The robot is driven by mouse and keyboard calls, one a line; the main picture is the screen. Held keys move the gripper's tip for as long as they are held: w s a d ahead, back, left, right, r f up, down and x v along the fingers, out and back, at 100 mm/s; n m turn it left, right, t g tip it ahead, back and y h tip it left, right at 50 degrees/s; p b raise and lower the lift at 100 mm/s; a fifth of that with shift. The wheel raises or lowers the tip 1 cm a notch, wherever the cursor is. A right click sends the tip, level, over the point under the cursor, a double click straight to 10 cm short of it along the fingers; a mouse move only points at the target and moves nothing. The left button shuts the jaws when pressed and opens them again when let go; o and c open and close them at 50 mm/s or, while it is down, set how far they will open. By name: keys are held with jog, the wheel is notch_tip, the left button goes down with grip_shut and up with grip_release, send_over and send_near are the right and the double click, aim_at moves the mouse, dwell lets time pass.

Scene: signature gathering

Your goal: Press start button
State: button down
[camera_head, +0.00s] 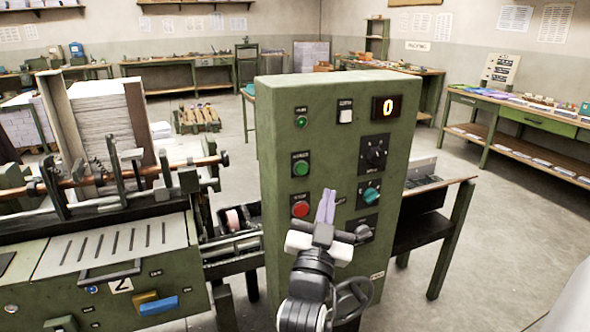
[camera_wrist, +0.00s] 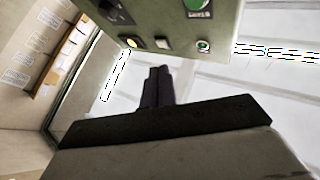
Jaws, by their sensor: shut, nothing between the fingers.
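The green control cabinet (camera_head: 280,130) stands in the middle of the head view. A green button (camera_head: 301,168) sits in its left column under a small label that looks like "START". A red button (camera_head: 300,208) is below it, and a green lamp or button (camera_head: 301,121) is above. My gripper (camera_head: 327,192) is shut and empty, its fingers pointing up in front of the panel, right of the red button and lower than the green button. In the wrist view, my gripper (camera_wrist: 158,70) is shut below the cabinet face (camera_wrist: 225,20). I cannot tell its exact gap to the panel.
A machine with a paper stack (camera_head: 110,125) stands left. A small table (camera_head: 445,225) is right. Open floor lies further right.

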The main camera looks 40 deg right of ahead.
jog(key=b, duration=0.2)
send_near(307, 166)
jog(key=d+r, duration=0.3)
jog(key=shift+w+d, duration=0.25)
jog(key=shift+w, duration=0.2)
jog(key=shift+w+d, duration=0.25)
jog(key=shift+w, duration=0.2)
jog(key=shift+w, duration=0.1)
dwell(1.3)
jog(key=shift+w+d+b, duration=0.1)
jog(key=shift+w+b, duration=0.2)
jog(key=shift+w+d, duration=0.1)
jog(key=shift+w, duration=0.35)
dwell(0.6)
dwell(0.3)
jog(key=shift+s+a, duration=0.2)
jog(key=shift+s, duration=0.6)
